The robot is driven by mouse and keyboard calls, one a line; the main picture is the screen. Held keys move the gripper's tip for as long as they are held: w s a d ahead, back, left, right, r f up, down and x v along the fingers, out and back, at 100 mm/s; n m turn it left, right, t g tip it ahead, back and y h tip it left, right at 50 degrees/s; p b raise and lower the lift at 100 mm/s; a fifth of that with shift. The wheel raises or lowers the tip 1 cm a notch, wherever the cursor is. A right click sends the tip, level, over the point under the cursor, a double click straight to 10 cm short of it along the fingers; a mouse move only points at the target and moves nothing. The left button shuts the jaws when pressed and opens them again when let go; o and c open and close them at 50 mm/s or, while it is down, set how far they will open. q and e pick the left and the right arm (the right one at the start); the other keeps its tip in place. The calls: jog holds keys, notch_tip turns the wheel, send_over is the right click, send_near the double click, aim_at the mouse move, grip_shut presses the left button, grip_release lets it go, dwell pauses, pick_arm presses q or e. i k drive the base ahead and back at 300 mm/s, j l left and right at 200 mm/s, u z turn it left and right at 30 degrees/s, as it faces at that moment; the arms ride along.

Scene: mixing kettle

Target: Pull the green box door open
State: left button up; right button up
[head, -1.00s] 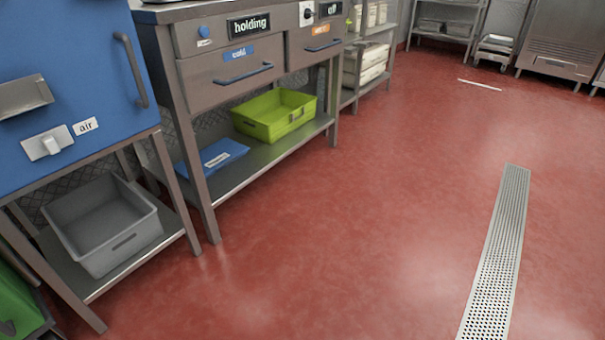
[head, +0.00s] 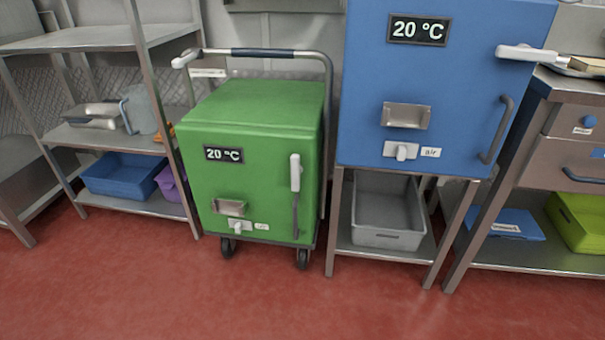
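The green box (head: 255,140) stands on a wheeled trolley, left of the middle in the head view. Its front door (head: 262,185) faces me and looks shut. The door carries a "20 °C" display (head: 224,154), a white latch lever (head: 295,172) standing upright near its right edge, and a grey vertical handle (head: 295,216) below that lever. A small metal holder and a white switch sit low on the door. Neither of my grippers shows in the head view.
A blue cabinet (head: 445,80) with its own handle stands on a steel frame to the right, a grey bin (head: 388,238) beneath it. A steel shelf (head: 135,206) with tubs stands to the left. The red floor (head: 250,305) in front is clear.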

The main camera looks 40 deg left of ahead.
aim_at(236, 172)
jog(key=u, duration=1.55)
